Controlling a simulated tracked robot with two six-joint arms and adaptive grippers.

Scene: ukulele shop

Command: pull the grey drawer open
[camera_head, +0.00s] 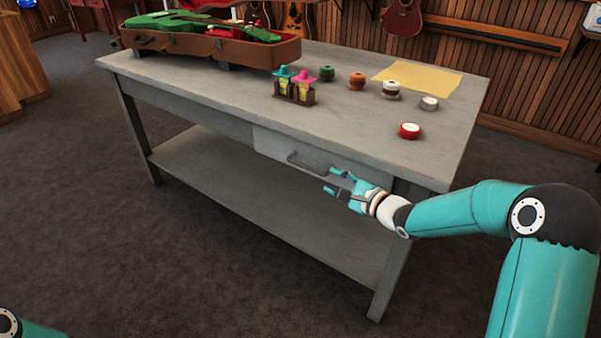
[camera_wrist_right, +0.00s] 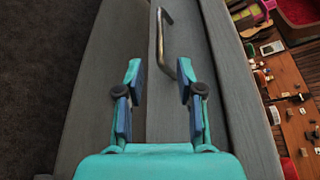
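The grey drawer (camera_head: 272,143) sits under the tabletop in the front of the grey workbench, and its front looks about flush with the bench. Its dark metal handle (camera_head: 303,162) sticks out from the front. My right gripper (camera_head: 334,181) is open and empty, just in front of the handle toward its right end. In the right wrist view the handle (camera_wrist_right: 162,38) lies just ahead of the open fingers (camera_wrist_right: 160,82), nearer the right finger; I cannot tell whether they touch. My left gripper is out of view; only a bit of my left arm shows at the bottom left corner.
On the workbench top (camera_head: 210,92) stand an open brown case (camera_head: 150,43) with a green ukulele, a small rack of bottles (camera_head: 294,92), several tape rolls, including a red one (camera_head: 409,131), and a yellow sheet (camera_head: 425,77). A lower shelf (camera_head: 270,205) lies below the drawer. The floor in front is clear.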

